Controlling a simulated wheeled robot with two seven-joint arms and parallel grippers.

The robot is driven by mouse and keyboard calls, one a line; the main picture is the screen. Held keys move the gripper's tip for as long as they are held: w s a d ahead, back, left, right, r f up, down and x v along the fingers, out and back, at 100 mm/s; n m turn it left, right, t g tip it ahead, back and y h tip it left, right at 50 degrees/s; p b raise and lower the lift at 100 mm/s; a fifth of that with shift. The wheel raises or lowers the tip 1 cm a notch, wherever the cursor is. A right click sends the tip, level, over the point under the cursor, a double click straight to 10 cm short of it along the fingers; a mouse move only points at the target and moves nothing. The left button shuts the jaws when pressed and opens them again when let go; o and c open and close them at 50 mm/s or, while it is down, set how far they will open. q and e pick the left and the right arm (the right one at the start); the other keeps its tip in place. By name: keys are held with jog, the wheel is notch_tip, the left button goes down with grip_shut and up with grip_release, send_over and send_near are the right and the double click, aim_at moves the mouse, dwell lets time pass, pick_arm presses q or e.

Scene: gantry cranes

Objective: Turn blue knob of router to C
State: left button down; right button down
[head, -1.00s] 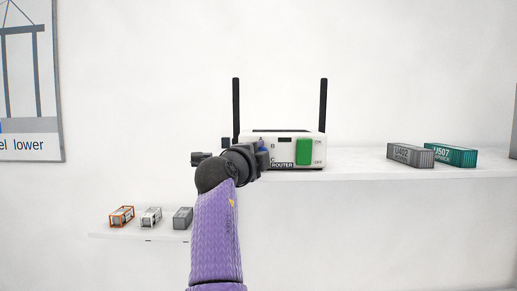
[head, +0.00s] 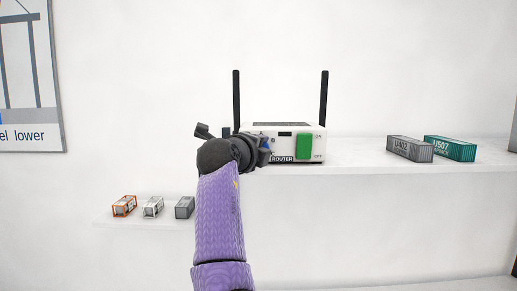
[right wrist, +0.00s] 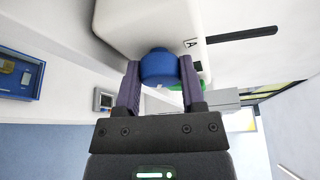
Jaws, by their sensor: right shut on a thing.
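The white router (head: 285,146) stands on the shelf, with two black antennas and a dark ROUTER label. Its blue knob (head: 266,143) is at the left of its front, mostly hidden behind my right gripper (head: 265,151) in the head view. In the right wrist view my right gripper (right wrist: 159,82) is shut on the blue knob (right wrist: 158,65), one finger on each side. The letter A (right wrist: 190,43) shows on the router face (right wrist: 125,28) beside the knob. The letters B and C cannot be made out now. My left gripper is not in view.
A green switch (head: 303,146) is on the router front, right of the knob. A grey container (head: 410,149) and a teal container (head: 450,148) stand on the shelf (head: 365,160) to the right. A lower shelf (head: 150,219) at left holds three small containers.

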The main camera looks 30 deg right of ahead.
jog(key=shift+c, duration=1)
grip_release()
jog(key=b+v, duration=0.4)
jog(key=v, duration=0.6)
jog(key=shift+w+f, duration=0.1)
